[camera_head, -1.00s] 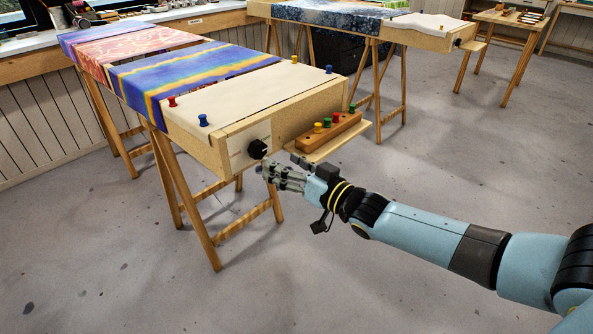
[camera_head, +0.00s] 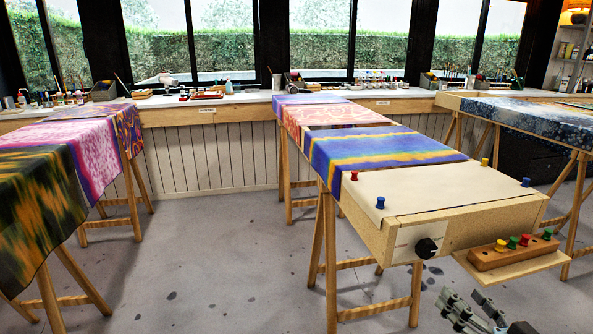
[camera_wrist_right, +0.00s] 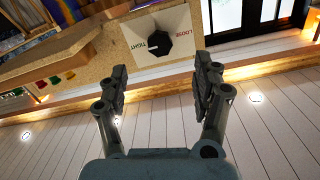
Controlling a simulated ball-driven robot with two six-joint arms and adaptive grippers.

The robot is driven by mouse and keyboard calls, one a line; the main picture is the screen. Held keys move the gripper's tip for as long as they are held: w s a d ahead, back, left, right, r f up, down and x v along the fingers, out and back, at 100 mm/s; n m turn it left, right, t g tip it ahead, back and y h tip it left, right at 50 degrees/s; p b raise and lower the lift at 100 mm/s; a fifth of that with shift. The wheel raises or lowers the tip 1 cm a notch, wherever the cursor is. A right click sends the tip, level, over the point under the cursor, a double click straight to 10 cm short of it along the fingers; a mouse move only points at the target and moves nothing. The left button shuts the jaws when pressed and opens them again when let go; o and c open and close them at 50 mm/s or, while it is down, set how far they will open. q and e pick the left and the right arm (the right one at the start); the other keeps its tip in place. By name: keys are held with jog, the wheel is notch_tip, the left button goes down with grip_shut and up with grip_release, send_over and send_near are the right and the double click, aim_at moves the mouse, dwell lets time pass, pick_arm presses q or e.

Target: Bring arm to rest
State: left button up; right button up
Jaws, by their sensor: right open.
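My right gripper (camera_head: 474,310) shows at the bottom right of the head view, low in front of the knob end of the silk frame table. In the right wrist view the same gripper (camera_wrist_right: 161,88) is open, its two fingers apart with nothing between them. The black knob (camera_head: 427,248) is on the table's front end. In the wrist view the knob (camera_wrist_right: 170,43) sits beyond the fingertips, on a plate marked TIGHT and LOOSE, apart from the fingers. My left gripper is in no view.
A small shelf (camera_head: 477,272) juts from the table end and bears a wooden peg block (camera_head: 490,259) with several coloured pegs. Another table draped with silks (camera_head: 50,200) stands at the left. The floor (camera_head: 210,260) between the tables is clear.

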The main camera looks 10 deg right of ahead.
jog(key=s+a+f+g+h, duration=0.1)
jog(key=s+f+g, duration=0.3)
jog(key=s+f, duration=0.7)
jog(key=s+a+f+g+h, duration=0.1)
jog(key=s+f+g, duration=0.3)
jog(key=s+f, duration=0.75)
jog(key=s+a+f+n+g, duration=0.1)
jog(key=s+f+g, duration=0.3)
jog(key=s, duration=0.6)
jog(key=s+a+f+n+g, duration=0.1)
jog(key=s+f+g, duration=0.3)
jog(key=s+f, duration=0.5)
jog(key=shift+s+a+f+g, duration=0.3)
jog(key=shift+s+a+g, duration=0.1)
jog(key=shift+s+a, duration=0.35)
